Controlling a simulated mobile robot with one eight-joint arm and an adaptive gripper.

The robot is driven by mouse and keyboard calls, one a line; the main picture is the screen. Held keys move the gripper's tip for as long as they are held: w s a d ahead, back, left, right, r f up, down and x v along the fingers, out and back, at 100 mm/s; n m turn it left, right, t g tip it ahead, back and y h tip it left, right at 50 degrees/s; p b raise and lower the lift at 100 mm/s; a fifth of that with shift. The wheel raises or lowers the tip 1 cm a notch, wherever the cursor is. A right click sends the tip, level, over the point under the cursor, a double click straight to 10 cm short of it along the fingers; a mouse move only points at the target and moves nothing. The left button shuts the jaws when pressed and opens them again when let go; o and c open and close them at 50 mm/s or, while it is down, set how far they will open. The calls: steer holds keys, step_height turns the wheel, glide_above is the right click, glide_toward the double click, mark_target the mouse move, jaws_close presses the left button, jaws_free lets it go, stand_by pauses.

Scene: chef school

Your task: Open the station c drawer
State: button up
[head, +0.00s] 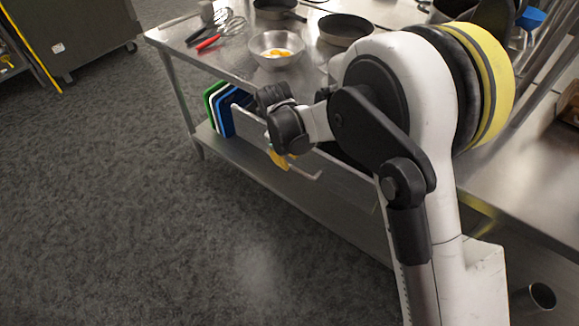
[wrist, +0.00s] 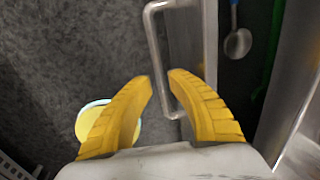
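The steel drawer (head: 345,178) under the worktop stands partly out, its front panel also showing in the wrist view (wrist: 204,40). A dark opening with a ladle (wrist: 238,42) shows behind the panel in the wrist view. The drawer's bar handle (head: 308,174) shows below my gripper in the head view, and in the wrist view the handle (wrist: 155,40) runs between the yellow fingertips. My gripper (wrist: 161,77) has its fingers apart around the bar, with a gap visible beside it. I cannot tell whether the fingers touch it. My arm hides part of the drawer in the head view.
The steel worktop (head: 225,62) holds a bowl with yolks (head: 277,48), pans (head: 345,29) and whisks (head: 222,34). Coloured boards (head: 220,108) stand on the lower shelf. An open metal container (head: 541,297) is at lower right. The floor (head: 110,200) at left is clear.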

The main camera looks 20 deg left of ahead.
steer(key=shift+w+d+f+b, duration=0.1)
steer(key=shift+f+b, duration=0.05)
steer(key=shift+f, duration=0.5)
steer(key=shift+w+f+b, duration=0.1)
steer(key=shift+f+b, duration=0.05)
steer(key=shift+f, duration=0.45)
jaws_close()
